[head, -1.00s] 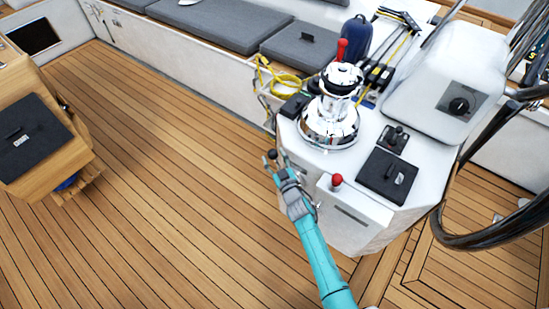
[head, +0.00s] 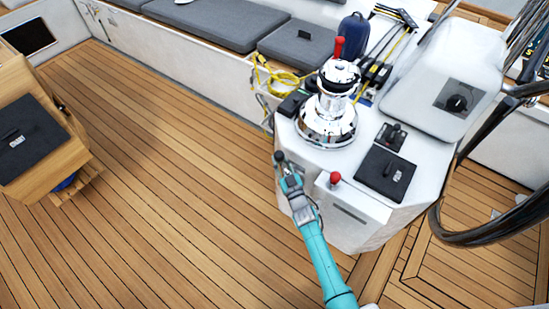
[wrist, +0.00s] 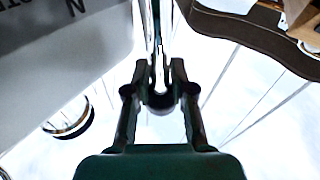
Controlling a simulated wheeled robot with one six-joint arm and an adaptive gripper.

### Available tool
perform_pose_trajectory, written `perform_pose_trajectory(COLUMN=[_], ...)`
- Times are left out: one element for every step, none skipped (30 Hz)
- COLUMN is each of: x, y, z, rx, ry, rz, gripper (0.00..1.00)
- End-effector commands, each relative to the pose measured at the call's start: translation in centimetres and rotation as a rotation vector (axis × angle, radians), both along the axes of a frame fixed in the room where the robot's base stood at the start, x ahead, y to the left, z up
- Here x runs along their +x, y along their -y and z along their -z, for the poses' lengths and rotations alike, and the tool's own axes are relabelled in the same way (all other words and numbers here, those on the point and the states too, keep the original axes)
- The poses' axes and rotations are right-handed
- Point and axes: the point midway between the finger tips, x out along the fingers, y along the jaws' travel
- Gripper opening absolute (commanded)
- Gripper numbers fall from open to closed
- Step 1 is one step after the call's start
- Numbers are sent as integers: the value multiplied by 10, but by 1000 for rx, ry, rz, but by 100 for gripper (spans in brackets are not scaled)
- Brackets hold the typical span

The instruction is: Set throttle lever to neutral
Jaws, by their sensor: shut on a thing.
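The throttle lever (head: 279,157) has a black knob and stands at the left side of the white console. My gripper (head: 288,178) reaches up to it from below and is shut on its shaft, just under the knob. A grey plate (wrist: 60,45) with lettering, including an N, fills the upper left of that view. The lever's foot is hard to make out.
A red-knobbed lever (head: 335,178) stands just right of my gripper on the white console (head: 350,235). A dark wheel rim (head: 470,238) curves at right. The teak floor (head: 170,200) at left is clear.

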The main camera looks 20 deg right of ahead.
Motion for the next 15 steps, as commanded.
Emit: perform_pose_trajectory(x=[-1, -3, -6, -8, -10, -12, -13, -14, -15, -15, -16, -16, -16, -16, -16], y=[2, 4, 6, 7, 9, 10, 11, 12, 13, 13, 13, 13, 13, 13, 13], z=[-11, -12, -12, -13, -13, -13, -14, -14, -14, -15, -15, -15, -15, -15, -15], rx=[18, 30, 43, 52, 61, 68, 73, 77, 82, 84, 85, 87, 87, 87, 87], ry=[49, 65, 83, 98, 109, 121, 129, 136, 143, 146, 149, 151, 152, 152, 152], rz=[-4, -4, -4, -4, -3, -4, -3, -4, -3, -3, -3, -4, -4, -4, -4], gripper=[0, 0, 0, 0, 0, 0, 0, 0, 0, 0, 0, 0, 0, 0, 0])
